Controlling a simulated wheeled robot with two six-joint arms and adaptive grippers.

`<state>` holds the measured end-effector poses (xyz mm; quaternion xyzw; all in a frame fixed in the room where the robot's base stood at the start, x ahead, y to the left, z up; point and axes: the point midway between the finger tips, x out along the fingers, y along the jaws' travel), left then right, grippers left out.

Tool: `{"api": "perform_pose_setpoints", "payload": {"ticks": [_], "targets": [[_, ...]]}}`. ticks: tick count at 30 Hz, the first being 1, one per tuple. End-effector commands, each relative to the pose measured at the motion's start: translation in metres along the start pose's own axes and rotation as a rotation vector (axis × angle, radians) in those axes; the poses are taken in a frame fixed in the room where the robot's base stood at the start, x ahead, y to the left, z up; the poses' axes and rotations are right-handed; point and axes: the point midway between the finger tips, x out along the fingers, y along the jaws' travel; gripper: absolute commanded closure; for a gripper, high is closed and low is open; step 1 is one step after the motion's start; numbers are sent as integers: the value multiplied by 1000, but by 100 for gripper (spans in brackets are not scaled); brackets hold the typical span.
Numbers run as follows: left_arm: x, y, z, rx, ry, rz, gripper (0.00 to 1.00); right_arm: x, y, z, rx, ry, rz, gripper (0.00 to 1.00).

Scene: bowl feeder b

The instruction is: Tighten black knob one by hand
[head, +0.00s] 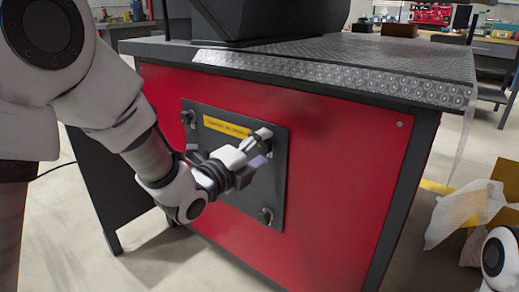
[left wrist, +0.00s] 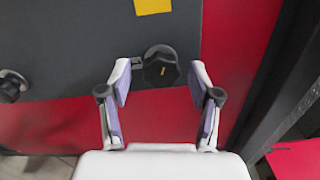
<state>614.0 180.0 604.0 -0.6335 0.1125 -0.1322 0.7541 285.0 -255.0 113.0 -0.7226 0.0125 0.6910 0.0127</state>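My right gripper is out of view.
Other black knobs sit on the plate, at its upper left (head: 188,118) and lower right (head: 265,215). A yellow label (head: 226,126) is near its top. The plate is on a red cabinet (head: 345,150). An open cardboard box (head: 468,215) stands on the floor at right.

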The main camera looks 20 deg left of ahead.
Motion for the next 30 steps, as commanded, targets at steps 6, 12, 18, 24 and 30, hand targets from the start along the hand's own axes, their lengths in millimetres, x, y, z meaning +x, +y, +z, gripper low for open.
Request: {"api": "perform_pose_setpoints", "payload": {"ticks": [6, 12, 18, 24, 30], "targets": [[-4, -1, 1, -1, -1, -1, 38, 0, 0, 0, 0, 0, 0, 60], [-38, 0, 1, -6, -2, -1, 38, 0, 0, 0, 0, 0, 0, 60], [-71, 0, 0, -3, -1, 0, 38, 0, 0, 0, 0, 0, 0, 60], [-75, 0, 0, 0, 0, 0, 38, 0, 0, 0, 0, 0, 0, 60], [-75, 0, 0, 0, 0, 0, 38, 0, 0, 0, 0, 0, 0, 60]]}}
